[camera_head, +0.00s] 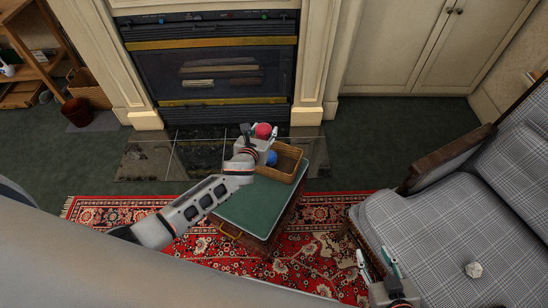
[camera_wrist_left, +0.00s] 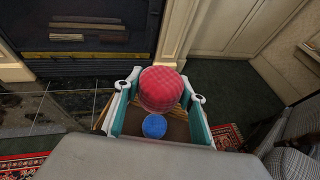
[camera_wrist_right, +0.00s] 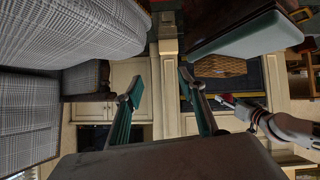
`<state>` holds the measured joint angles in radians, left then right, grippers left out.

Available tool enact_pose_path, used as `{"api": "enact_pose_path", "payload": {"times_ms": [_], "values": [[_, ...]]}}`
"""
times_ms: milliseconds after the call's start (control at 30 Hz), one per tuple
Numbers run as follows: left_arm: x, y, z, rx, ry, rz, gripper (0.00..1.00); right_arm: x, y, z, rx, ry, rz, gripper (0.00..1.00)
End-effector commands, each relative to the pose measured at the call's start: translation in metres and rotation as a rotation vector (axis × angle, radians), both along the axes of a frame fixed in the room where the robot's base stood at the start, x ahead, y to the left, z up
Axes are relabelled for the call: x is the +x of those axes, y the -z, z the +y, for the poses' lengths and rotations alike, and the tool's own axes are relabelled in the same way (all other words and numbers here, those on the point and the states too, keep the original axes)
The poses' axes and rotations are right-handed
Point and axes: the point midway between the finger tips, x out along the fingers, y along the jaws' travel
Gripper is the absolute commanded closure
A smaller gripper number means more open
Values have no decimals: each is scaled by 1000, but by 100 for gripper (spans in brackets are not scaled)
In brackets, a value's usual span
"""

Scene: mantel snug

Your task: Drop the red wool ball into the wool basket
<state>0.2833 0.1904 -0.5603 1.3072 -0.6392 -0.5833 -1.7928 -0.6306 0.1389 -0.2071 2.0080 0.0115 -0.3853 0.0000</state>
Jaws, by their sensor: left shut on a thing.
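The red wool ball (camera_head: 263,130) is held in my left gripper (camera_head: 257,135), above the wool basket (camera_head: 289,160). In the left wrist view the red ball (camera_wrist_left: 162,88) sits between the two fingers. The wicker basket stands at the far end of the green-topped chest (camera_head: 250,208), and a blue ball (camera_head: 271,158) lies in it. The blue ball (camera_wrist_left: 154,126) also shows just below the red one in the left wrist view. My gripper hides part of the basket. My right gripper (camera_head: 377,261) is open and empty near the armchair, its fingers apart in the right wrist view (camera_wrist_right: 157,85).
A patterned red rug (camera_head: 320,250) is underneath. The chest's near top is clear.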

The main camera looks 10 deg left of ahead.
Motion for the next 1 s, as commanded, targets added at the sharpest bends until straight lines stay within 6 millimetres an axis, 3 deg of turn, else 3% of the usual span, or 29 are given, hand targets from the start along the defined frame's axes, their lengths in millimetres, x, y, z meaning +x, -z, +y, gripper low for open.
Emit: {"api": "enact_pose_path", "payload": {"times_ms": [200,433,967,1000], "values": [[-3,30,0,-2,0,10,81,-7,28,-5,-21,-4,23,60],[-4,55,-1,-2,0,12,81,-10,46,-15,-52,-3,36,60],[0,58,0,0,0,0,81,8,29,-9,-44,-16,-13,60],[0,58,0,0,0,0,58,8,29,-9,-44,-16,-12,60]]}}
